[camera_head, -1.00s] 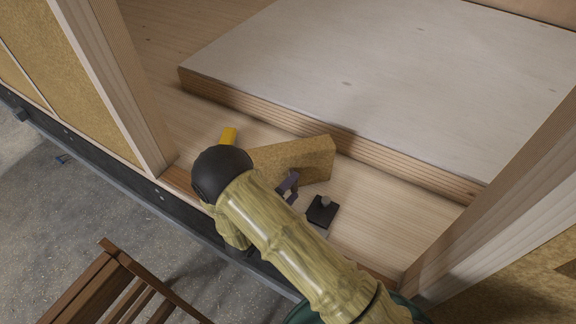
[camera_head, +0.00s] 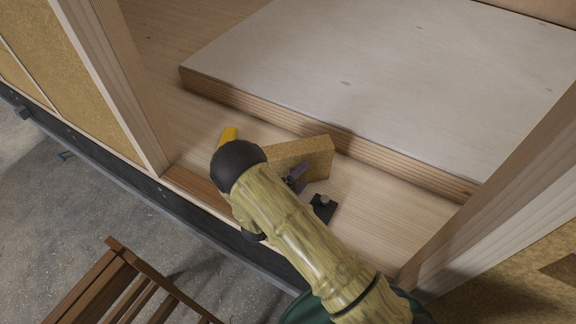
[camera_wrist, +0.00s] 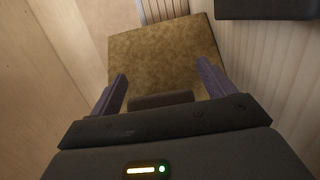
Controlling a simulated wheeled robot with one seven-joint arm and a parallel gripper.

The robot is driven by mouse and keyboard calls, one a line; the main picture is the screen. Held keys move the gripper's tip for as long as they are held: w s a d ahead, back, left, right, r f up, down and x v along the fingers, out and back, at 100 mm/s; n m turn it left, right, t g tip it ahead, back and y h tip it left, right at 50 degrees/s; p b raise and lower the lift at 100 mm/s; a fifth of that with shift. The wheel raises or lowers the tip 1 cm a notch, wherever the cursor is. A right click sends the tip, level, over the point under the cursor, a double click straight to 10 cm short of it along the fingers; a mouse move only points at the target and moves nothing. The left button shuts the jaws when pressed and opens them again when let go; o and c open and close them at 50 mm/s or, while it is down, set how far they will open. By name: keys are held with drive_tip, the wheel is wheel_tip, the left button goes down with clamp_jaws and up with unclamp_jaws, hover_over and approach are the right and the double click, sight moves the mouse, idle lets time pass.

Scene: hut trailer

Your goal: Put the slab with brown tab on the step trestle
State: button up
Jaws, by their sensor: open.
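The slab (camera_head: 303,155) is a tan, cork-like block lying on the pale wooden floor before the raised platform. In the wrist view the slab (camera_wrist: 165,55) fills the upper middle, and its brown tab (camera_wrist: 160,99) faces my gripper. My gripper (camera_wrist: 164,80) is open, its purple fingers on either side of the tab in the picture, with gaps visible on both sides. In the head view my gripper (camera_head: 296,178) is at the slab's near side, where my arm partly hides the slab. The brown slatted wooden step trestle (camera_head: 112,268) stands at the lower left, partly cut off.
A yellow-orange object (camera_head: 228,136) lies behind my wrist. The raised platform edge (camera_head: 340,137) is behind the slab. Wooden posts (camera_head: 118,85) flank the opening.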

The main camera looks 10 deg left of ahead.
sight(302, 158)
drive_tip(key=c, duration=1.4)
wheel_tip(302, 158, up, 10)
drive_tip(key=b, duration=0.2)
drive_tip(key=shift+b, duration=0.3)
